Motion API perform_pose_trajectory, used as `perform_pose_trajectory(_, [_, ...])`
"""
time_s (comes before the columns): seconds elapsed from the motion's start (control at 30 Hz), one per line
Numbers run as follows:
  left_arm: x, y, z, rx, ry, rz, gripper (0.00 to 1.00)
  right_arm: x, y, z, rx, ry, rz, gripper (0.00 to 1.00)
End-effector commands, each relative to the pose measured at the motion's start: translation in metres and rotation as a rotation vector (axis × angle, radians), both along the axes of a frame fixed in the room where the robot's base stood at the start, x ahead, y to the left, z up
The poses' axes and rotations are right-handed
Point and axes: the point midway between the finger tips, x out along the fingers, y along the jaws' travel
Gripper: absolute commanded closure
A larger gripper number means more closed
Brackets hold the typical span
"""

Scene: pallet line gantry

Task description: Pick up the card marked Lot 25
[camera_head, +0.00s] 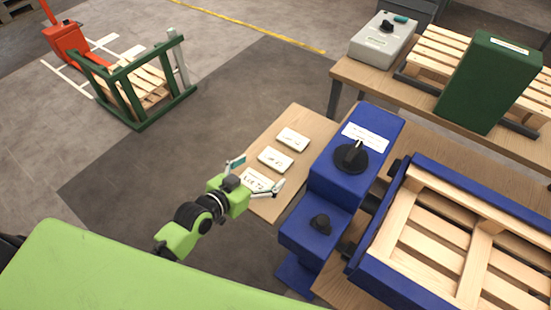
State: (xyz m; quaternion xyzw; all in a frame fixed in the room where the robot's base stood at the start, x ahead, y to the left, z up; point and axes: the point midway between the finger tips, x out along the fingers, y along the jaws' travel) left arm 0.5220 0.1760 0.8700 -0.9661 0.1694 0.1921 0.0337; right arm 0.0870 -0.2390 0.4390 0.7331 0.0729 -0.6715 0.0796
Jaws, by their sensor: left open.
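Three white cards lie in a row on a small wooden tabletop (297,116). The nearest card (259,180) has large dark lettering that seems to read Lot 25, though it is small and partly covered. The middle card (275,159) and the far card (292,139) also bear marks too small to read. My left gripper (257,174) is open, its fingers spread on either side of the nearest card. I cannot tell whether they touch it. My right gripper is not in view.
A blue machine with a black knob (341,182) stands right beside the cards. Beyond it, a blue frame (462,178) holds a wooden pallet. A grey box (382,42) and green panel (487,84) stand farther back. Open floor lies left, with a green pallet frame (128,98).

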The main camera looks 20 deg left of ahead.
Motion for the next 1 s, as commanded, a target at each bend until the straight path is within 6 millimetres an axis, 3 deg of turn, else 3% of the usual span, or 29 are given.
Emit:
perform_pose_trajectory(0.27, [0.016,-0.005,-0.007,0.001,0.001,-0.001,0.11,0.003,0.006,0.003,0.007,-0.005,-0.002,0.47])
perform_pose_trajectory(0.63, [0.053,-0.012,-0.025,0.000,0.000,0.000,0.11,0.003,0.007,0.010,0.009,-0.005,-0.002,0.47])
perform_pose_trajectory(0.97, [0.057,-0.013,-0.028,0.000,0.001,-0.001,0.11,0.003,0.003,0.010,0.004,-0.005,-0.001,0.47])
perform_pose_trajectory(1.0, [0.057,-0.013,-0.028,0.000,0.001,-0.001,0.19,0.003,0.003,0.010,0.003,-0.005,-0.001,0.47])
